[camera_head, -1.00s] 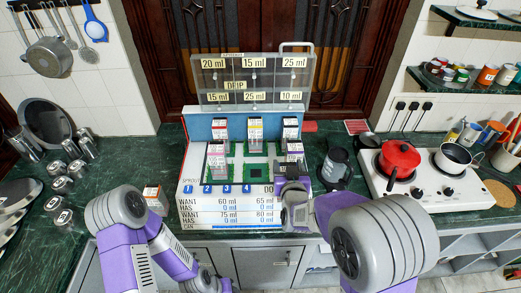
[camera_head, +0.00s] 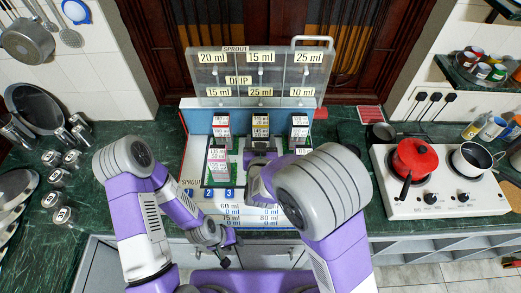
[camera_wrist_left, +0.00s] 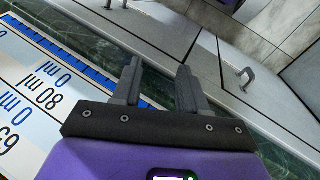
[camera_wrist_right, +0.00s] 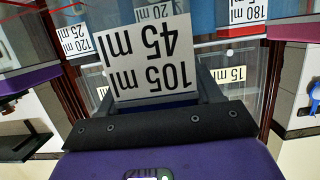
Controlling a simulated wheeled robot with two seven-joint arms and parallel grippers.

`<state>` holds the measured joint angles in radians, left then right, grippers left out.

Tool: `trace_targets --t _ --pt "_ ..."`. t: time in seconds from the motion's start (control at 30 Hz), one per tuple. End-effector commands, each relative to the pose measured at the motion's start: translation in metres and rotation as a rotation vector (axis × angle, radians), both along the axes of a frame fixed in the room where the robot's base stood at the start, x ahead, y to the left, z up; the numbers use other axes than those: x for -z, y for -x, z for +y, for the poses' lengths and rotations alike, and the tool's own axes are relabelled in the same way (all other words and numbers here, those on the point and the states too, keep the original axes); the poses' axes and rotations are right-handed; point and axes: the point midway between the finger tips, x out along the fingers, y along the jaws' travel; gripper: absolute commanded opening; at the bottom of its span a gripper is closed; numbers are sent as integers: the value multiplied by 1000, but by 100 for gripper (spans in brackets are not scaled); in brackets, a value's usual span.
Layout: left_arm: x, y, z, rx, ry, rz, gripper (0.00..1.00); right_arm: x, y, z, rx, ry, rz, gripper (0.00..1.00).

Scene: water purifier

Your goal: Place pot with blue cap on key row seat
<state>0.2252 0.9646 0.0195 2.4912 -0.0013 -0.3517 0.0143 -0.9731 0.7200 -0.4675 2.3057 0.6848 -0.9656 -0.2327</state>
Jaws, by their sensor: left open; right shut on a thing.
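My right gripper (camera_head: 258,160) is over the middle of the white-sided stand. In the right wrist view it (camera_wrist_right: 168,96) is shut on a pot (camera_wrist_right: 150,60) labelled 105 ml and 45 ml, with a blue part between the fingers. In the head view the gripper hides this pot, so I cannot tell whether it touches the seat below. The numbered key row (camera_head: 229,194) runs along the stand's front, partly covered by my right arm. My left gripper (camera_head: 217,243) is open and empty in front of the stand; its fingers (camera_wrist_left: 157,82) also show in the left wrist view.
A red-topped pot (camera_head: 221,124), a yellow-topped pot (camera_head: 260,124) and another pot (camera_head: 299,128) stand in the back row. A purple-topped pot (camera_head: 217,162) stands front left. A clear panel (camera_head: 260,75) rises behind. A stove (camera_head: 440,195) with a red pan is at right.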

Motion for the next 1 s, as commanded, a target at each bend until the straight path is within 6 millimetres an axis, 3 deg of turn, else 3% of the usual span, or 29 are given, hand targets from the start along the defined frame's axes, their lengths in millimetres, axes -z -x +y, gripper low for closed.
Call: trace_targets --t 0.2,0.63,0.67,0.83,1.0 --pt "5 0 0 0 0 -1 43 31 0 0 0 3 1 15" --pt "9 0 0 1 0 -1 43 38 0 0 0 -1 0 15" --pt "9 0 0 1 0 -1 43 38 0 0 0 -1 1 65" --pt "8 0 0 1 0 -1 43 37 0 0 0 -1 1 89" --pt "8 0 0 1 0 -1 43 37 0 0 0 0 1 89"
